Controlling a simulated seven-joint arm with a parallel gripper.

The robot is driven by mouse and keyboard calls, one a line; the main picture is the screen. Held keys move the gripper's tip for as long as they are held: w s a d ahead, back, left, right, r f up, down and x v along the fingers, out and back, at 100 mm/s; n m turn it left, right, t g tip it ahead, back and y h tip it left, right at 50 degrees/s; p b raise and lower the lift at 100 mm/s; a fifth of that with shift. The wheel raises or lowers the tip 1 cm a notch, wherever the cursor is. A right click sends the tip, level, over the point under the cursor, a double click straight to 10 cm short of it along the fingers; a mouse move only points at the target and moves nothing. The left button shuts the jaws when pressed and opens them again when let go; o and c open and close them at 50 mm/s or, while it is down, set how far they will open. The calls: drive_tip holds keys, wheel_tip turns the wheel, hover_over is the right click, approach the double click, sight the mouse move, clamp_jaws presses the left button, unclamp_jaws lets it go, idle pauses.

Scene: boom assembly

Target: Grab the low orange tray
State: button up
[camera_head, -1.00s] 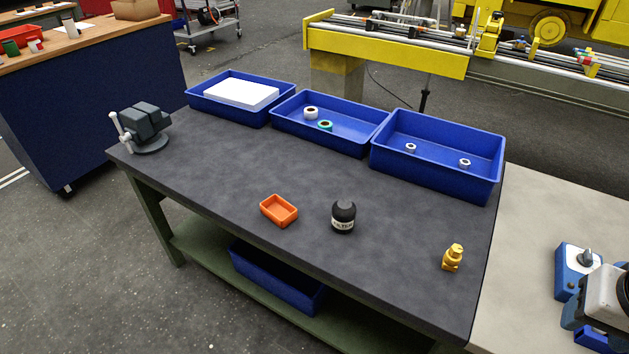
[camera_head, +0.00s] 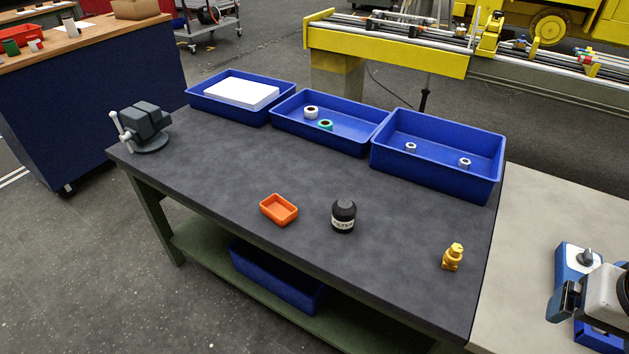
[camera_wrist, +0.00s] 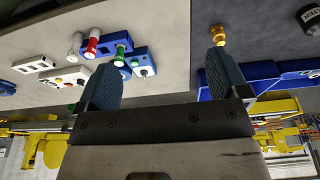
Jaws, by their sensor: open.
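The low orange tray (camera_head: 279,209) sits on the dark workbench, left of a black filter canister (camera_head: 344,216). It looks empty. In the wrist view my gripper (camera_wrist: 160,80) shows two dark fingers spread wide with nothing between them. In the head view part of my arm shows at the lower right edge, far from the tray. The tray is not in the wrist view.
A brass fitting (camera_head: 453,257) stands near the bench's right end. Three blue bins line the back, one (camera_head: 437,185) holding small rings. A vise (camera_head: 146,128) is at the far left. The bench around the tray is clear.

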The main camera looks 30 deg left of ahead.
drive_tip(key=shift+o, duration=0.3)
drive_tip(key=w+a+f+m+y, duration=0.1)
drive_tip(key=w+a+m+y, duration=0.25)
drive_tip(key=a, duration=0.65)
drive_tip(key=w+a+f+m+g+y, duration=0.1)
drive_tip(key=w+a+f+m+y, duration=0.3)
drive_tip(key=a, duration=0.6)
drive_tip(key=w+a+r+y, duration=0.1)
drive_tip(key=w+a+y, duration=0.1)
drive_tip(key=w+a, duration=0.5)
drive_tip(key=a+f+m+y, duration=0.1)
drive_tip(key=a+f+m, duration=0.3)
drive_tip(key=a, duration=0.5)
drive_tip(key=a+f+m+y, duration=0.1)
drive_tip(key=a+f+m, duration=0.3)
drive_tip(key=a, duration=0.5)
drive_tip(key=w+a+f+m+t+y, duration=0.1)
drive_tip(key=a+f+m, duration=0.3)
drive_tip(key=a, duration=0.5)
drive_tip(key=shift+f+m+y, duration=0.35)
drive_tip(key=shift+f+y, duration=0.1)
drive_tip(key=shift+f, duration=0.1)
drive_tip(key=f, duration=0.8)
drive_tip(key=shift+w+a+f, duration=0.15)
drive_tip(key=shift+a, duration=0.2)
drive_tip(key=shift+w+a+f, duration=0.1)
drive_tip(key=shift+a+f, duration=0.05)
drive_tip(key=shift+a, duration=0.2)
